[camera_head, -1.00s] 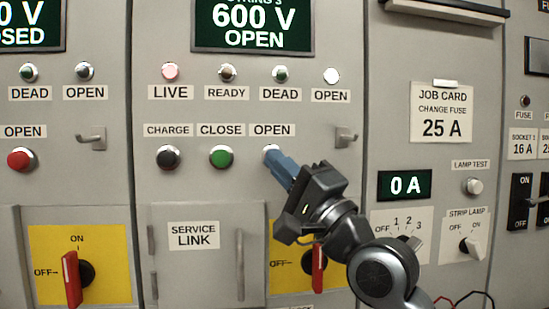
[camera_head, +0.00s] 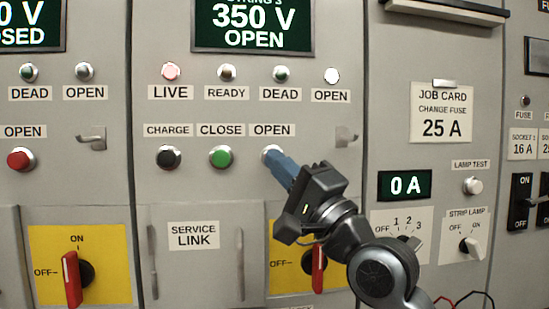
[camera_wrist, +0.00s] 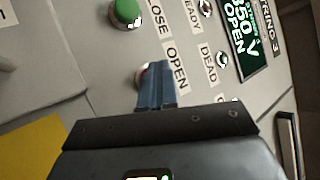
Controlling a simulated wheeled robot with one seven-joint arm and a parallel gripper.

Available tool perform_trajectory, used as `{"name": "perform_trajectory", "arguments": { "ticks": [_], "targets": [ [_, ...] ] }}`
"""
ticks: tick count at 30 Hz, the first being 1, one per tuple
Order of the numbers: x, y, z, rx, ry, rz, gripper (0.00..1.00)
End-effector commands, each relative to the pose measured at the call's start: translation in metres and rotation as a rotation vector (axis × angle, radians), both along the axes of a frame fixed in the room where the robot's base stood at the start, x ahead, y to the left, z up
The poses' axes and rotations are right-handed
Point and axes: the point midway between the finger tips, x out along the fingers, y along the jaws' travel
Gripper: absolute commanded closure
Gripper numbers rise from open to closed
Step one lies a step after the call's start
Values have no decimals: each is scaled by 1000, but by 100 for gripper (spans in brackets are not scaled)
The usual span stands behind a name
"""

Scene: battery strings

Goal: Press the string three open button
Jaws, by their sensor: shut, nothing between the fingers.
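The string three display (camera_head: 253,26) reads 350 V OPEN. The string three open button (camera_head: 268,151) sits under the OPEN label, mostly hidden behind my fingertips. A sliver of its red cap and metal ring shows in the wrist view (camera_wrist: 140,75). My gripper (camera_head: 277,160) is shut and empty, its blue fingers at the button; I cannot tell whether they touch or press it. The fingers also show in the wrist view (camera_wrist: 155,82). The lit white OPEN lamp (camera_head: 331,76) and the pinkish LIVE lamp (camera_head: 170,72) are above.
The green CLOSE button (camera_head: 221,157) and black CHARGE button (camera_head: 168,157) are just left of my fingers. A red-handled switch (camera_head: 319,268) is below, partly behind my arm. A metal latch (camera_head: 346,137) sticks out at right.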

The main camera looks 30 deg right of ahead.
Motion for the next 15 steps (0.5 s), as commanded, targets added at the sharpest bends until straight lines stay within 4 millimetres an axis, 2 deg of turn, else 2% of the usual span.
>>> {"name": "perform_trajectory", "arguments": {
  "ticks": [15],
  "targets": [
    [7,-2,-1,-1,1,-1,100]
  ]
}}
